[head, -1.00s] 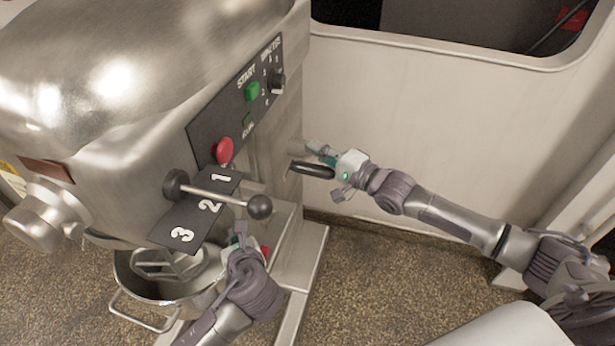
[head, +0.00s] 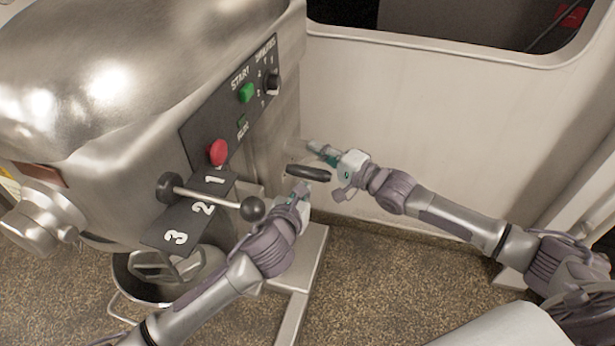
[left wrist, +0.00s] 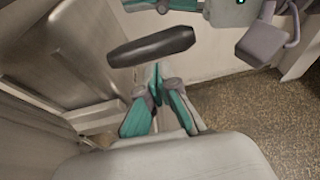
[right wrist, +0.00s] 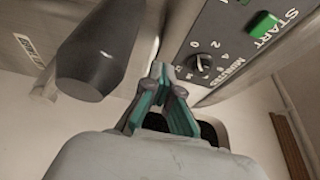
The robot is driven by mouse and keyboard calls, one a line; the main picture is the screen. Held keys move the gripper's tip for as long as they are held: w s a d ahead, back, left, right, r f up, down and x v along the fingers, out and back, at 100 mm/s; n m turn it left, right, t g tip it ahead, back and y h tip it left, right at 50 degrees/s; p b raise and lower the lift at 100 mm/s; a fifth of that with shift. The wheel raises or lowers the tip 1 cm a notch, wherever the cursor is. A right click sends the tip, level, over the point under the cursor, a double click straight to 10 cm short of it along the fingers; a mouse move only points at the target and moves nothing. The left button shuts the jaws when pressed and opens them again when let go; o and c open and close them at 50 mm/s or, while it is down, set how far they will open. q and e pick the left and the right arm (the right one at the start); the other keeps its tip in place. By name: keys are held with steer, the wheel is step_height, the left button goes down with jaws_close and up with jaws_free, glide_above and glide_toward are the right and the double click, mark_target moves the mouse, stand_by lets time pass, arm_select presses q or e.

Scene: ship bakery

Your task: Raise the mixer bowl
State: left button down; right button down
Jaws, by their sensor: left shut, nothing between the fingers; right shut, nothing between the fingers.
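The steel mixer bowl (head: 127,287) hangs under the mixer head (head: 95,95) at the lower left, partly hidden by the mixer and my left arm. A black handle (head: 308,173) sticks out from the mixer's side; it also shows in the left wrist view (left wrist: 152,46) and looms close in the right wrist view (right wrist: 100,52). My left gripper (head: 300,190) is shut and empty just below the handle; its fingertips (left wrist: 155,68) point at the handle's underside. My right gripper (head: 312,147) is shut and empty just beyond the handle, its fingertips (right wrist: 160,68) beside it.
The speed lever (head: 212,198) with a black ball end juts out above my left arm. The control panel carries a red button (head: 218,152), a green start button (head: 246,92) and a timer knob (head: 272,83). A pale wall (head: 410,120) stands behind. Speckled floor is open at right.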

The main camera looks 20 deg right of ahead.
mark_target(310, 173)
arm_select(q)
steer(key=shift+w+d+r, duration=0.7)
steer(key=shift+w+r, duration=0.1)
steer(key=shift+w, duration=0.15)
steer(key=shift+r, duration=0.15)
steer(key=shift+w+d+r, duration=0.25)
steer(key=shift+w+r, duration=0.05)
steer(key=shift+r, duration=0.3)
steer(key=shift+w+d+r, duration=0.2)
steer(key=shift+w+r, duration=0.05)
steer(key=shift+r, duration=0.3)
